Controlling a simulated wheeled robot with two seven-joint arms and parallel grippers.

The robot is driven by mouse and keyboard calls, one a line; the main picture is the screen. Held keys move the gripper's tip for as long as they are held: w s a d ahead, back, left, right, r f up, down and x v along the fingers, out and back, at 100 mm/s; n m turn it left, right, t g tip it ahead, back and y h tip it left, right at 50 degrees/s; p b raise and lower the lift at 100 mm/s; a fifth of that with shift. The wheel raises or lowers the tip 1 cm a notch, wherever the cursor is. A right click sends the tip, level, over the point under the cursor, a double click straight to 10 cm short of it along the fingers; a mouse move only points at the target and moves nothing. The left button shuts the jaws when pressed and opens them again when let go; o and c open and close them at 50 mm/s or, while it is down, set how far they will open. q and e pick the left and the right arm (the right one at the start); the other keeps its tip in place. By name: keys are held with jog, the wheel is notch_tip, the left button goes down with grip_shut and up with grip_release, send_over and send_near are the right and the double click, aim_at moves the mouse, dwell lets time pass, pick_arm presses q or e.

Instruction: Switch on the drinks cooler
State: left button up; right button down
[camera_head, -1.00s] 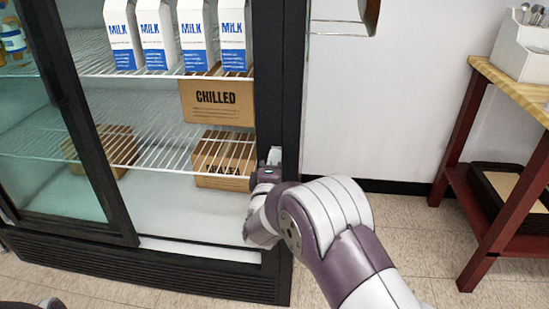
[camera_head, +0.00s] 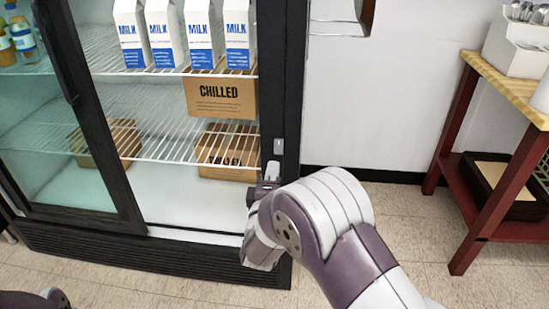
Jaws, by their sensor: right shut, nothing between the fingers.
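The drinks cooler (camera_head: 150,262) is a black-framed upright cabinet with a glass sliding door (camera_head: 88,120). Its right side is open to the shelves. A small grey plate (camera_head: 279,146), perhaps a switch, sits on the right frame post; its setting is too small to read. My right gripper (camera_head: 272,171) is shut and empty, just below the plate and in front of the post. I cannot tell whether it touches the post.
Several milk cartons (camera_head: 198,35) stand on the upper shelf, with a chilled box (camera_head: 222,95) and other cardboard boxes (camera_head: 228,150) below. A red-legged wooden table (camera_head: 505,88) stands at the right. The tiled floor (camera_head: 400,220) between is clear.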

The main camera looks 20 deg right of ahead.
jog(key=shift+r+v, duration=0.2)
jog(key=shift+v, duration=0.55)
jog(key=shift+r+v, duration=0.15)
jog(key=shift+v, duration=0.6)
